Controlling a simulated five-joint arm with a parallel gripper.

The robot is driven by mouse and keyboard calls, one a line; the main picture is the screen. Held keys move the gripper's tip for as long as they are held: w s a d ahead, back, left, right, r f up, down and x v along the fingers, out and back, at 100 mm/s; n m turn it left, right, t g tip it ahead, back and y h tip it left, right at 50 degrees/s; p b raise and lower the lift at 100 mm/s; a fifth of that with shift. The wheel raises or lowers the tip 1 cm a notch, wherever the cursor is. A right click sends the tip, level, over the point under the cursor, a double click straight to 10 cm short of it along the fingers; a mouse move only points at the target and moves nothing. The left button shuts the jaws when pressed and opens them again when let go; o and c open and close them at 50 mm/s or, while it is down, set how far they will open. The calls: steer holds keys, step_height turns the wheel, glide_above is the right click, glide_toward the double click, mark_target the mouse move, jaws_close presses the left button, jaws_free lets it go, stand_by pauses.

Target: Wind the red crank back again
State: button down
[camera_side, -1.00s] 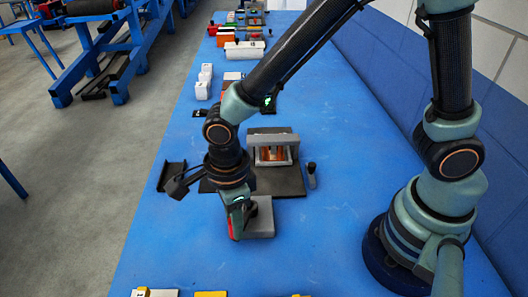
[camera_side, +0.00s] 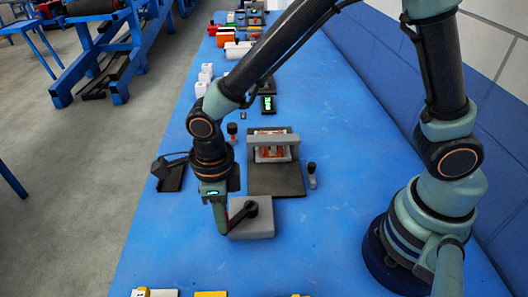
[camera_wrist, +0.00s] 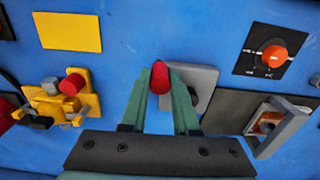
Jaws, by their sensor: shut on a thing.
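The crank's grey housing (camera_side: 262,229) sits on the blue table in the side view, with a black crank arm (camera_side: 243,215) on top reaching down-left toward my gripper (camera_side: 222,231). In the wrist view, the red crank handle (camera_wrist: 160,77) is between the tips of the two green fingers of my gripper (camera_wrist: 160,84), which is shut on it. The grey housing (camera_wrist: 204,84) shows just right of the fingers there.
A dark plate with a grey frame (camera_side: 275,180) lies just behind the housing. A small black-knobbed lever (camera_side: 312,174) stands to its right. The right side of the table is clear.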

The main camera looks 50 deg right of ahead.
steer(key=c, duration=0.7)
jaws_free()
steer(key=shift+o, duration=0.2)
steer(key=shift+r, duration=0.1)
step_height(320, 180, up, 12)
